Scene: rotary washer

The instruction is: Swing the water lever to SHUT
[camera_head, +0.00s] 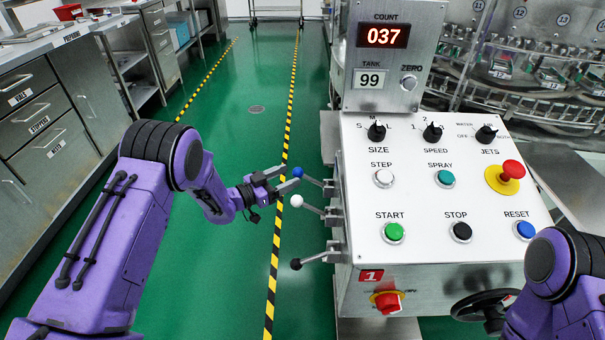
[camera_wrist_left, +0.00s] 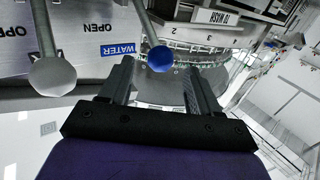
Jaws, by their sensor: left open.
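The water lever is a metal rod with a blue ball knob (camera_head: 298,172), on the left side of the control box. In the left wrist view its blue knob (camera_wrist_left: 160,58) shows beside a blue WATER label (camera_wrist_left: 118,50). My left gripper (camera_head: 281,178) is open and empty, with its fingertips close to the blue knob. In the left wrist view the knob appears between the fingertips (camera_wrist_left: 158,72); I cannot tell whether they touch it. Only part of my right arm shows at the lower right; its gripper is out of view.
A white-knobbed lever (camera_head: 296,201) sits just below the blue one, and a black-knobbed lever (camera_head: 296,264) lower still. The control panel (camera_head: 415,200) carries dials and buttons. A red switch (camera_head: 388,301) is on its front. The green floor (camera_head: 220,260) is clear to the left.

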